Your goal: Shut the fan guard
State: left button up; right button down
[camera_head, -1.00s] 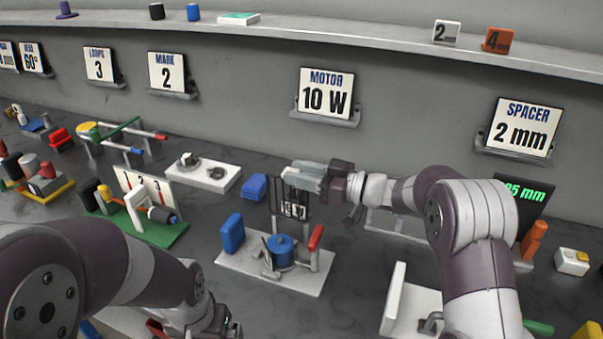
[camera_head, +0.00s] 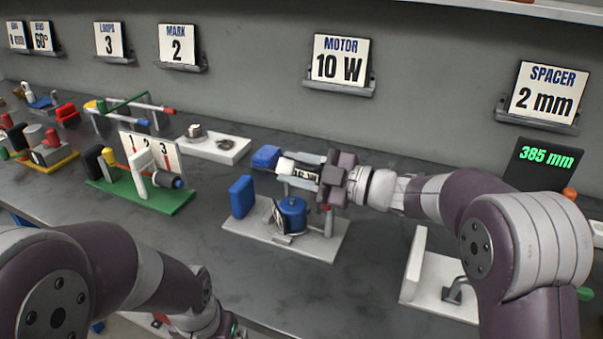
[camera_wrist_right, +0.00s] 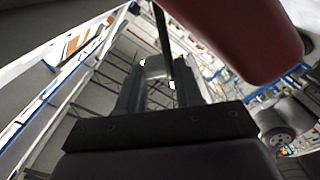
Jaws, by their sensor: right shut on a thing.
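The fan stand has a white base (camera_head: 245,232), a blue motor (camera_head: 291,214) and a blue block (camera_head: 242,197) on its left. My left gripper (camera_head: 225,326) is partly cut off at the bottom edge.
A large red part (camera_wrist_right: 255,35) is very close in the right wrist view. A blue item (camera_head: 266,157) lies behind the stand. A green-based station (camera_head: 150,198) stands to the left, a white fixture (camera_head: 425,275) to the right. The front tabletop is clear.

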pick_arm(q)
notch_tip(320, 180, down, 11)
jog(key=b, duration=1)
jog(key=shift+s+f, duration=0.15)
jog(key=shift+s, duration=0.15)
pick_arm(e)
jog(key=s+a+f+n, duration=0.1)
jog(key=s+f+n, duration=0.3)
jog(key=f, duration=0.3)
jog(key=shift+a+n, duration=0.15)
jog(key=shift+n, duration=0.65)
pick_arm(q)
jog(key=shift+a, duration=0.1)
pick_arm(e)
jog(key=c, duration=0.7)
grip_release()
jog(key=shift+w, duration=0.1)
jog(key=shift+r, duration=0.1)
pick_arm(q)
jog(key=shift+r+p, duration=0.75)
pick_arm(e)
jog(key=v, duration=0.7)
jog(key=shift+d, duration=0.2)
